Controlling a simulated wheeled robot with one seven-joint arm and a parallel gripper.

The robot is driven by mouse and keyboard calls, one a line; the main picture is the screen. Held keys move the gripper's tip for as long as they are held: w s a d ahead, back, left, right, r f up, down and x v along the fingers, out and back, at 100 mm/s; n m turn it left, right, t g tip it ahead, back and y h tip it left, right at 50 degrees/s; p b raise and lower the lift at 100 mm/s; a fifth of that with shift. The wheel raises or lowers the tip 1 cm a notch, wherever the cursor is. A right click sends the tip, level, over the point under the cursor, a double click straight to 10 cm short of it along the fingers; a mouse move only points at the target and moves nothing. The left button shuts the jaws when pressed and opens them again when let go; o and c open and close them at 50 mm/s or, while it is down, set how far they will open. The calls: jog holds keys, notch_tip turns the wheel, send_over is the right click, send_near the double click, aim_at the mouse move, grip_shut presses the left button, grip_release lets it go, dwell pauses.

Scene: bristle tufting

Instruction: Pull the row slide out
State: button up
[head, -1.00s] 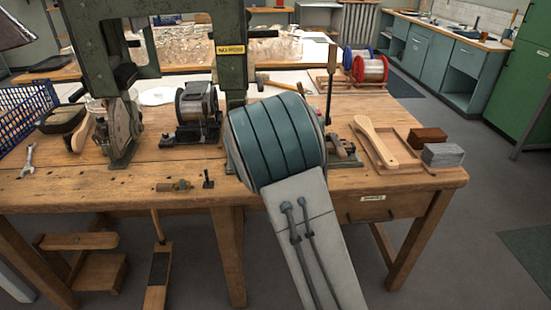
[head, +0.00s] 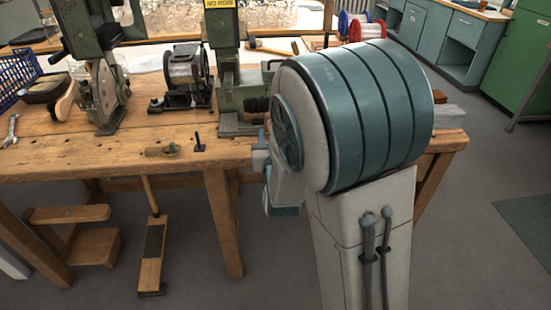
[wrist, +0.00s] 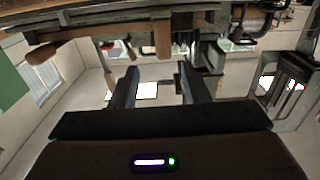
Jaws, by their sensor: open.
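The green tufting machine (head: 243,88) stands on the wooden bench near the middle of the head view. Its low green base carries a dark knob (head: 257,104) at the front, partly behind my arm. I cannot tell for certain which part is the row slide. My gripper shows in the wrist view (wrist: 160,82) with its two dark fingers apart and nothing between them. In the head view my arm's large teal joint hides most of the gripper, near the bench's front edge.
A small wooden-handled tool (head: 163,151) and a short dark peg (head: 198,142) lie near the bench's front edge. A wire spool unit (head: 183,75) stands left of the machine. A blue basket (head: 18,75) is at the far left. A foot pedal (head: 152,262) is below the bench.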

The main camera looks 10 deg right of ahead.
jog(key=shift+s+f+b, duration=0.25)
jog(key=shift+b, duration=0.7)
jog(key=shift+s+a+r+b, duration=0.1)
jog(key=shift+s+b, duration=1.1)
jog(key=shift+b, duration=0.25)
jog(key=shift+s+a+r+b, duration=0.1)
jog(key=shift+s+b, duration=1.05)
jog(key=shift+b, duration=0.3)
jog(key=s+d+r+g+p, duration=0.2)
jog(key=s+r+g+p, duration=0.5)
jog(key=s+p, duration=0.3)
jog(key=s+d+r+g+y+p, duration=0.1)
jog(key=s+r+g+p, duration=0.7)
jog(key=p, duration=0.9)
jog(key=shift+s+d+r+n+y, duration=0.35)
jog(key=shift+s+d+r, duration=0.4)
jog(key=shift+s, duration=0.45)
